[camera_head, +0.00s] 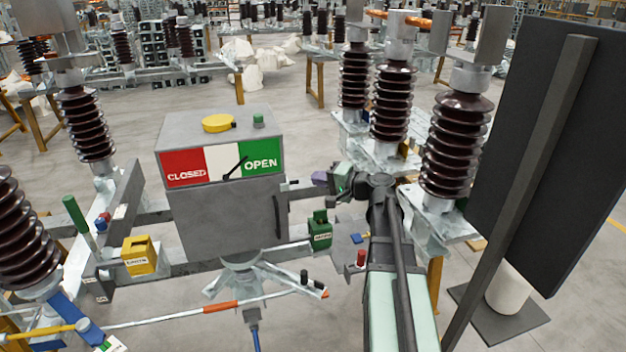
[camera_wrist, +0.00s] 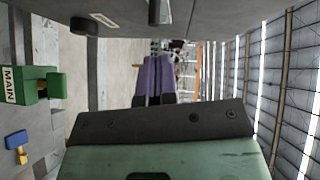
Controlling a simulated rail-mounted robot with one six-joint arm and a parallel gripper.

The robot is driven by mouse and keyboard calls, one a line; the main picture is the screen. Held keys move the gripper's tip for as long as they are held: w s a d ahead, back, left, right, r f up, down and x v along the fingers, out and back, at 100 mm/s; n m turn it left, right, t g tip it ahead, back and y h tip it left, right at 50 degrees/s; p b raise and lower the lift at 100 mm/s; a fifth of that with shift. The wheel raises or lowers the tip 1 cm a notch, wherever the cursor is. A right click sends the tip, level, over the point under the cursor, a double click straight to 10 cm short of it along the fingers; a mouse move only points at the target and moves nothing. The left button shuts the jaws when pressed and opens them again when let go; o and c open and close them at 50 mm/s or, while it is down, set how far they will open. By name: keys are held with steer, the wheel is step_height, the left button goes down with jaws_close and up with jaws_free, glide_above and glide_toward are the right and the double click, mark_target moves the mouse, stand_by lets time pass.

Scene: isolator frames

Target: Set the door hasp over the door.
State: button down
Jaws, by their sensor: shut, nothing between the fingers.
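The grey cabinet (camera_head: 225,215) with the CLOSED and OPEN panel stands left of my gripper in the head view. A small dark piece with a pale label (camera_head: 290,184) juts out near its upper right edge and looks like the door hasp. A dark upright handle (camera_head: 280,216) is below it. My gripper (camera_head: 319,178) is right of that piece and apart from it. In the wrist view its purple fingertips (camera_wrist: 153,80) are shut together and empty. The cabinet's grey side (camera_wrist: 210,18) fills the top there. Whether the hasp lies over the door cannot be told.
A green MAIN block (camera_head: 320,231) sits below my gripper; it also shows in the wrist view (camera_wrist: 38,85). A small blue lock (camera_head: 355,238) and a red-topped piece (camera_head: 361,258) are near my arm. Brown insulators (camera_head: 392,105) stand behind. A dark panel (camera_head: 560,140) is at right.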

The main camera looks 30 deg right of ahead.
steer(key=p+v, duration=0.1)
steer(key=v, duration=1)
step_height(320, 180, down, 5)
steer(key=s+a+g+h, duration=0.1)
steer(key=s+a+g, duration=0.1)
steer(key=g, duration=0.1)
steer(key=s+a+f+n+g+h, duration=0.2)
steer(key=a+f+n+g, duration=0.1)
steer(key=a, duration=0.5)
steer(key=s+a+f+n+g+h, duration=0.2)
steer(key=a+f+n+g+h, duration=0.1)
steer(key=a, duration=0.5)
steer(key=s+a+f+n+g+h, duration=0.3)
steer(key=a+f+g, duration=0.1)
steer(key=a, duration=0.4)
steer(key=shift+a+n+g, duration=0.35)
steer(key=shift+n+g, duration=0.05)
step_height(320, 180, up, 8)
steer(key=p, duration=0.7)
steer(key=shift+f, duration=0.2)
